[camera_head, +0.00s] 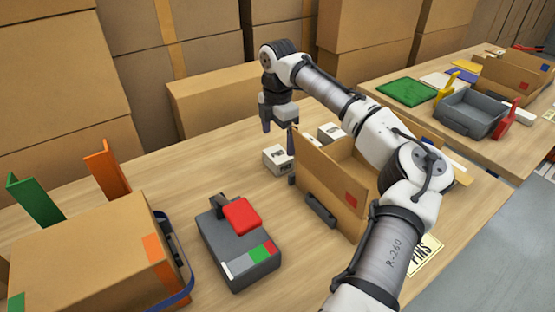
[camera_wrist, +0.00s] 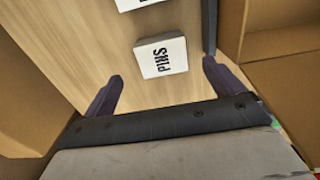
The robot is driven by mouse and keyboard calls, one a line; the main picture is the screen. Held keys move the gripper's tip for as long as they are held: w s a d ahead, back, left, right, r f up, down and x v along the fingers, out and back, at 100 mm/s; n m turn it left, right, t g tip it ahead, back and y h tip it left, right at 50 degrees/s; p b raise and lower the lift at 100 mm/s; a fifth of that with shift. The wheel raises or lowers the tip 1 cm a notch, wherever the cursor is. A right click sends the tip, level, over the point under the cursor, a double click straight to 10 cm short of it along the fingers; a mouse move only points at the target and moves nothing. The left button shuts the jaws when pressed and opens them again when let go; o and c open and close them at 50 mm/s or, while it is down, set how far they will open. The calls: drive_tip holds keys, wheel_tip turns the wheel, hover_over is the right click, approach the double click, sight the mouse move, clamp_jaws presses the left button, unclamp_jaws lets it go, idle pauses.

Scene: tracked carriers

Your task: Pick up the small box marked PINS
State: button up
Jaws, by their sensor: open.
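The small white box marked PINS (camera_wrist: 163,57) lies on the wooden table in the wrist view, just beyond and between my fingertips, not touching them. In the head view, a small white box with dark lettering (camera_head: 278,159) stands on the table below my gripper, beside an open cardboard carton; its lettering is too small to read surely. My gripper (camera_head: 279,131) is open and empty above the table, pointing down. Both dark fingers show in the wrist view (camera_wrist: 160,86), spread apart. A second white box (camera_wrist: 138,4) is cut off at the top edge there.
The open carton (camera_head: 330,190) stands close to the right of the small box. Another white box (camera_head: 330,132) sits behind it. A grey device with a red top (camera_head: 238,250) is in front. A closed carton (camera_head: 90,255) is at left. Large cartons line the back.

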sight(278, 154)
drive_tip(key=shift+s+f+p, duration=0.2)
drive_tip(key=shift+f+p, duration=0.35)
drive_tip(key=shift+f, duration=2.9)
drive_tip(key=shift+c, duration=0.4)
drive_tip(key=c, duration=1)
drive_tip(key=shift+c, duration=0.3)
drive_tip(key=shift+r, duration=0.15)
